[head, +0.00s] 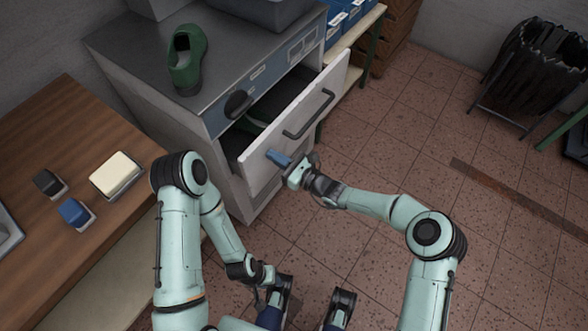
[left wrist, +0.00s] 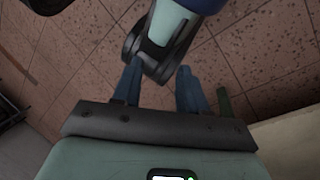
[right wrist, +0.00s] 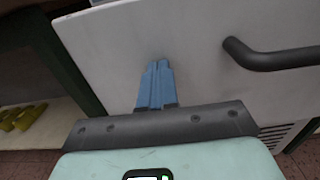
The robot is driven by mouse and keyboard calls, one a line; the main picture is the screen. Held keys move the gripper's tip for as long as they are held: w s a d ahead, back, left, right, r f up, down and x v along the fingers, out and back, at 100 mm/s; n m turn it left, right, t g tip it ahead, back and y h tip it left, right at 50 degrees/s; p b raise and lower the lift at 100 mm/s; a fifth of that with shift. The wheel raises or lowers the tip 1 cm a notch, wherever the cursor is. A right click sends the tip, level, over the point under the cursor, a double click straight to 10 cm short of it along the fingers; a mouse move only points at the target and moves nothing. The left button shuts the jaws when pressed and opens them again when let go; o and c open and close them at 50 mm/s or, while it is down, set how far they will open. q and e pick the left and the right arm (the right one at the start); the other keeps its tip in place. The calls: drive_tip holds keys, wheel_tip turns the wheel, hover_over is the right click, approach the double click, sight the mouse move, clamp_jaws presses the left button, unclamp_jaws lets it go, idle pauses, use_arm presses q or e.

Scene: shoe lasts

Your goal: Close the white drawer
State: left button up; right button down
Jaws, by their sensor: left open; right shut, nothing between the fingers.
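The white drawer (head: 296,125) stands pulled out of the grey cabinet (head: 225,148), with a dark curved handle (head: 309,115) on its front. Something green lies inside, mostly hidden. My right gripper (head: 272,154) is shut and empty, its blue fingertips at the left part of the drawer front. In the right wrist view the shut fingers (right wrist: 158,68) point at the white front panel (right wrist: 120,45), left of the handle (right wrist: 270,58). I cannot tell whether they touch it. My left gripper (left wrist: 155,85) is open and empty, low near my base, away from the drawer.
A green shoe last (head: 187,60) and a grey bin (head: 265,10) stand on the cabinet top. A wooden table (head: 110,145) on the left holds a cream block (head: 116,174) and small dark and blue items. The tiled floor at right is clear up to a black bag bin (head: 535,70).

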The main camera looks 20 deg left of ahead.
use_arm(q)
drive_tip(key=w+a+f+t+y+b, duration=0.1)
drive_tip(key=w+a+f+t+b, duration=0.1)
drive_tip(key=w, duration=0.5)
wheel_tip(320, 180, down, 4)
drive_tip(key=shift+w+a+r+n+t+b, duration=0.2)
drive_tip(key=shift+w+a+n+t+b, duration=0.15)
drive_tip(key=shift+a+b, duration=0.6)
use_arm(e)
drive_tip(key=x, duration=0.9)
drive_tip(key=shift+r, duration=0.15)
use_arm(q)
drive_tip(key=shift+s+d, duration=0.1)
drive_tip(key=shift+d, duration=0.1)
use_arm(e)
drive_tip(key=shift+a+r, duration=0.1)
drive_tip(key=shift+r, duration=0.05)
